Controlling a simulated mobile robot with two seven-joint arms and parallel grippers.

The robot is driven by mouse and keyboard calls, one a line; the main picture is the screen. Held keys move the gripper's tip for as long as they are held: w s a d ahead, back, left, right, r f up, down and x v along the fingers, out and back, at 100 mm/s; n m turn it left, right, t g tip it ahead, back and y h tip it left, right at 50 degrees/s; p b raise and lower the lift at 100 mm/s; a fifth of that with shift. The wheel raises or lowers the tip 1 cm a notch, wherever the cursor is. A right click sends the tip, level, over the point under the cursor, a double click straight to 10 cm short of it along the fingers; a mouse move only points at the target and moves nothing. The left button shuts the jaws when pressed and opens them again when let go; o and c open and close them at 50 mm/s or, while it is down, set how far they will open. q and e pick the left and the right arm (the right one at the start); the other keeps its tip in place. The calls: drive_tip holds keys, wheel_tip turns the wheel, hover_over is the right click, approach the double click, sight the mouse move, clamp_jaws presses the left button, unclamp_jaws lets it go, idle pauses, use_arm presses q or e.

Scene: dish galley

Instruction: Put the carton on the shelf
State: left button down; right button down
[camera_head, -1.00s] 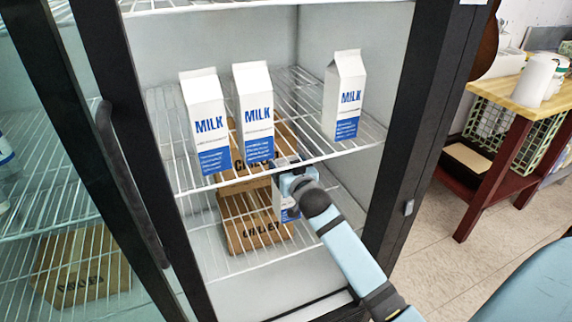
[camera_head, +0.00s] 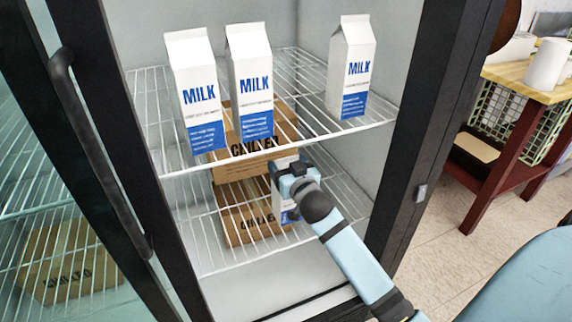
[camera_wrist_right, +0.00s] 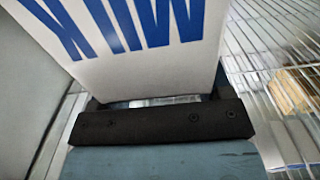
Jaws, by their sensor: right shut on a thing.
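The milk carton (camera_head: 280,200), white and blue, is in my right gripper (camera_head: 288,172), inside the open fridge just below the front edge of the middle shelf (camera_head: 330,137). The gripper and wrist hide most of it in the head view. In the right wrist view, the carton (camera_wrist_right: 140,55) fills the upper middle, with blue MILK lettering upside down, between the fingers of the right gripper (camera_wrist_right: 155,100). A lower wire shelf (camera_head: 212,262) lies below. I cannot tell whether the carton touches it. My left gripper is out of view.
Three milk cartons stand on the middle shelf: left (camera_head: 198,95), centre (camera_head: 250,85) and right (camera_head: 350,70). Cardboard boxes (camera_head: 240,225) are behind on the lower level. The fridge's black right post (camera_head: 440,120) and the door handle (camera_head: 100,160) flank the opening.

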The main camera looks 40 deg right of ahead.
idle(0.3)
drive_tip(key=shift+c, duration=2.4)
unclamp_jaws()
drive_tip(key=shift+f, duration=0.15)
drive_tip(key=o, duration=0.4)
